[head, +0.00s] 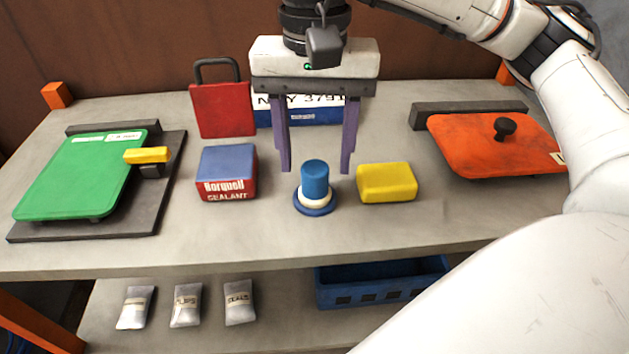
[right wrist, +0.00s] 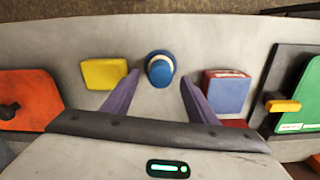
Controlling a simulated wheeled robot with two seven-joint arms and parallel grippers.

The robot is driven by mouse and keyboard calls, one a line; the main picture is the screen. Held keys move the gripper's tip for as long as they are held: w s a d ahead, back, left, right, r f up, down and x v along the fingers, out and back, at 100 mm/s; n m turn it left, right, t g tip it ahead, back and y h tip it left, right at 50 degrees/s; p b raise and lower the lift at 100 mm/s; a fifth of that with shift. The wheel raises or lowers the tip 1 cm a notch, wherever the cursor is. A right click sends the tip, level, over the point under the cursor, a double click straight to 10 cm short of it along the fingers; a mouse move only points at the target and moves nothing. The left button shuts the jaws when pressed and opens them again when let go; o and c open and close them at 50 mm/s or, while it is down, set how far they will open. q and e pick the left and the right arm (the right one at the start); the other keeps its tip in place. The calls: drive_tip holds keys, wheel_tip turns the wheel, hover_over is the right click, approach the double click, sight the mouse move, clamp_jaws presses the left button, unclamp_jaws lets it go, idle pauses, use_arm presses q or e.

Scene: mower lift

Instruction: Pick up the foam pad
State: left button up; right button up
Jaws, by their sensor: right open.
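The foam pad, seemingly the yellow block (head: 387,182), lies on the bench just right of a blue cap-like cylinder. It also shows in the right wrist view (right wrist: 104,74), left of the fingers. My right gripper (head: 316,171) is open and empty, fingers pointing down, above and around the line of the blue cylinder (head: 315,182). Its right finger is to the left of the yellow block, apart from it. In the right wrist view the blue cylinder (right wrist: 160,68) shows between the fingertips. My left gripper is not in view.
A blue and red sealant box (head: 227,172) stands left of the cylinder. A green lid (head: 80,175) with a small yellow piece (head: 146,155) lies far left, an orange lid (head: 490,145) right. A red padlock-shaped block (head: 221,108) stands behind. Below are several pouches and a blue crate (head: 375,292).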

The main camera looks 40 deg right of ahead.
sight(315, 166)
wheel_tip(315, 166, down, 3)
drive_tip(key=shift+f, duration=0.2)
drive_tip(key=c, duration=1.2)
drive_tip(key=shift+o, duration=0.2)
drive_tip(key=shift+r, duration=0.1)
wheel_tip(315, 166, up, 10)
drive_tip(key=shift+p, duration=0.35)
drive_tip(key=o, duration=0.3)
drive_tip(key=shift+c, duration=1)
